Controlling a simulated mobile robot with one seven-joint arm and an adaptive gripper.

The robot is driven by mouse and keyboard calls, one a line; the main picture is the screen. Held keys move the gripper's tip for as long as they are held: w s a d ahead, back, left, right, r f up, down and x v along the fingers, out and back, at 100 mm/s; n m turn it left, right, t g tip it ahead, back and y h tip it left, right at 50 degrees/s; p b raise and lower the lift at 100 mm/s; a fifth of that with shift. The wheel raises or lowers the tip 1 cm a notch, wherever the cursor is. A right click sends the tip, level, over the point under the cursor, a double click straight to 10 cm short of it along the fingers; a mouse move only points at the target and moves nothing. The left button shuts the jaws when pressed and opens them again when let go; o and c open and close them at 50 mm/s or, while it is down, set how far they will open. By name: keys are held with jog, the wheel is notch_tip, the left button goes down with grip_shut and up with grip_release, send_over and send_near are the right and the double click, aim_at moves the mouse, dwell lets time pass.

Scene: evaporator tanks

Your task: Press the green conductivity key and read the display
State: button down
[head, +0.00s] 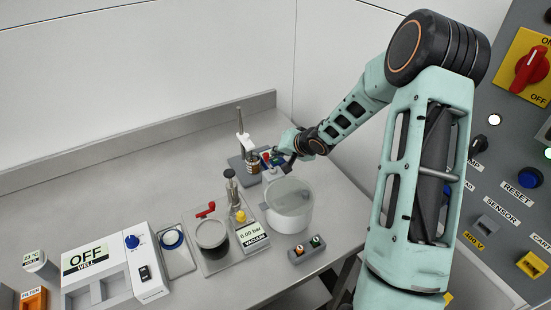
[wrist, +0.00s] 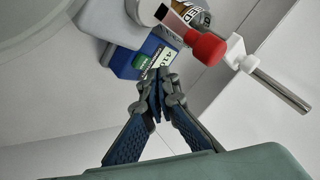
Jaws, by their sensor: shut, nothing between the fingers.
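The blue conductivity meter (wrist: 126,63) shows in the wrist view, just beyond my fingertips. Its green key (wrist: 142,62) is on its face, with a small light display (wrist: 162,57) beside it. Digits show on the display, but they are turned sideways, partly covered and too small to read surely. My gripper (wrist: 160,80) is shut and empty, its tips close to the meter's near edge beside the key. I cannot tell whether they touch it. In the head view my gripper (head: 272,158) is at the back of the bench, and the meter is largely hidden there.
A brown bottle (head: 253,164) and a stand rod (head: 240,122) are close to my gripper. A red cap (wrist: 207,48) is right of the meter. A large clear-topped vessel (head: 289,208) stands in front. The bench's left back is clear.

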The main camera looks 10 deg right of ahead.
aim_at(277, 161)
notch_tip(277, 161, up, 5)
jog(key=p, duration=0.5)
jog(key=shift+r, duration=0.1)
dwell(0.8)
